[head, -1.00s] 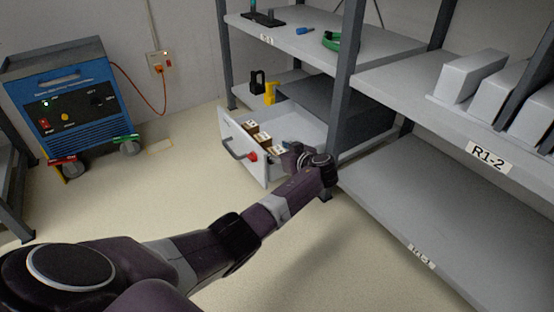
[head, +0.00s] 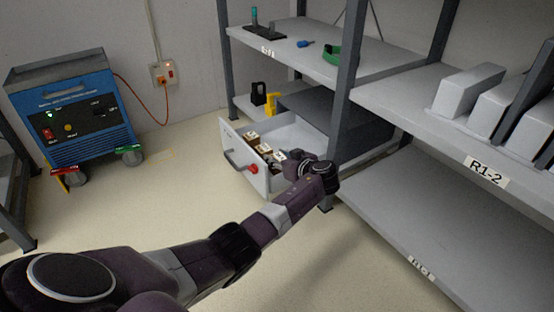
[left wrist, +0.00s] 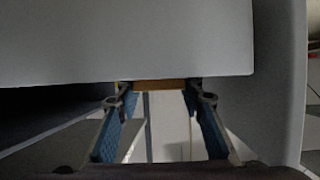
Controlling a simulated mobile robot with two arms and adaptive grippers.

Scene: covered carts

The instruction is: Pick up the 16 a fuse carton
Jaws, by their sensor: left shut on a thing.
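An open white drawer (head: 232,138) under the shelf holds a row of small brown cartons with white labels. The far carton (head: 252,137), the middle one (head: 265,148) and the near one (head: 279,155) show in the head view. Their labels are too small to read, so I cannot tell which is the 16 A one. My left gripper (head: 291,168) is at the near end of the row, its fingers mostly hidden by the wrist. In the left wrist view, its blue-padded fingers (left wrist: 160,92) are shut on a brown carton (left wrist: 160,85), of which only a strip shows. My right gripper is not in view.
A grey shelf post (head: 346,110) stands close right of my left wrist. A blue machine on wheels (head: 75,115) stands at the left. The floor before the drawer is clear.

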